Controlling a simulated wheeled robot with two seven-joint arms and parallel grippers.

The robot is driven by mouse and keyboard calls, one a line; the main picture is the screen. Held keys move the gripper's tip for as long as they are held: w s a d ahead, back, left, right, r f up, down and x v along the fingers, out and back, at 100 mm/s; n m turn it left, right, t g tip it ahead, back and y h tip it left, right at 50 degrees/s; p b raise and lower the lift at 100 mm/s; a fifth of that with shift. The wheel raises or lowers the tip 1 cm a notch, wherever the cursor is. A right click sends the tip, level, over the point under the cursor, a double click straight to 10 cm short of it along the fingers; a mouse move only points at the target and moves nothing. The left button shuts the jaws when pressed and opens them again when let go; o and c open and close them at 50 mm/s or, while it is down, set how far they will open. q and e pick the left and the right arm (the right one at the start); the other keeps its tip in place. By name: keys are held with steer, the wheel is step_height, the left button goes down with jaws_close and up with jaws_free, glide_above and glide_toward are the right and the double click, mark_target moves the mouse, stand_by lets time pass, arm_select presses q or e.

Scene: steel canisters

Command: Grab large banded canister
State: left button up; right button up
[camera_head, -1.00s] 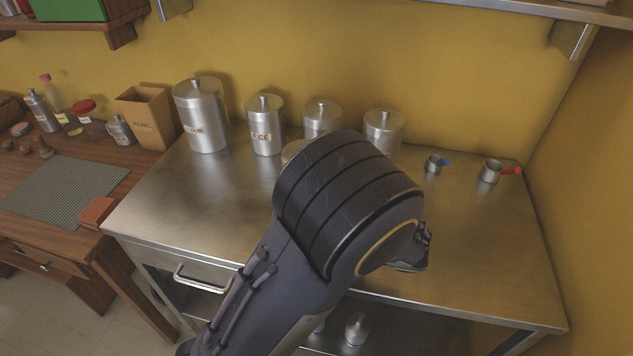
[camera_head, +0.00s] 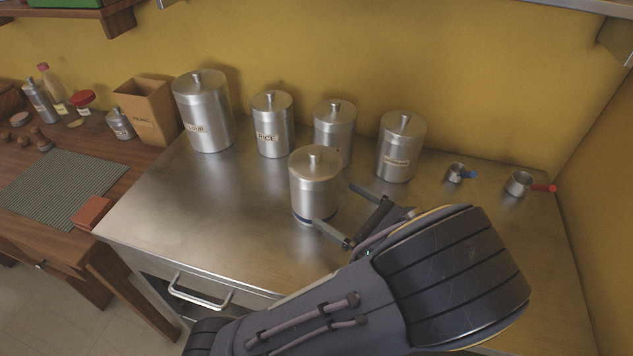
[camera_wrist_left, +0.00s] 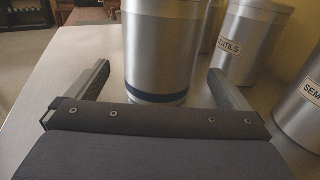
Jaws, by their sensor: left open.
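The large banded canister (camera_head: 315,183) is a steel cylinder with a knobbed lid and a dark blue band near its base. It stands upright on the steel table, in front of the other canisters. My left gripper (camera_head: 336,212) is open beside it, on its right and near side, with one finger in front of its base and the other to its right. In the left wrist view the canister (camera_wrist_left: 163,45) stands beyond the palm, between the two open fingers (camera_wrist_left: 160,85). Its top is cut off there. My right gripper is not in view.
Labelled canisters stand behind: flour (camera_head: 203,105), rice (camera_head: 272,135), one partly hidden (camera_head: 335,122), and another (camera_head: 402,140) close to the right finger. Two measuring cups, blue-handled (camera_head: 455,173) and red-handled (camera_head: 518,184), lie right. The steel table's left part (camera_head: 200,205) is clear.

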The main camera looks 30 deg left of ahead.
mark_target(315, 191)
arm_select(q)
steer(key=a, duration=0.5)
steer(key=w+a, duration=0.1)
steer(key=a, duration=0.1)
steer(key=shift+w+a+f+b, duration=0.1)
steer(key=shift+a+b, duration=0.2)
steer(key=shift+b, duration=0.1)
steer(key=shift+c, duration=0.3)
steer(key=c, duration=1)
steer(key=shift+o, duration=0.2)
